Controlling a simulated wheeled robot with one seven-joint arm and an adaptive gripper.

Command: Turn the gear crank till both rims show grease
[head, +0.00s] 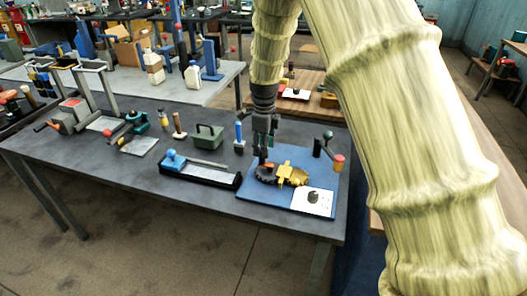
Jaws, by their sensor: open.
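A blue board (262,208) lies at the right end of the grey bench. On it sits a gear set with a dark toothed gear (265,174) and a yellow part (291,174) beside it. A small orange-red piece shows at the dark gear's upper edge. A crank-like piece with a dark post and a red-and-tan grip (338,164) stands behind the gears to the right. My gripper (264,157) points down, open, just above and behind the dark gear. Whether it touches anything is unclear. Grease on the rims is too small to tell.
A white card with a dark blob (325,202) lies on the board's front right. A black tray with a blue-handled tool (200,173), a green box (208,137) and a blue upright tool (239,138) stand left of the board. My arm hides the right side.

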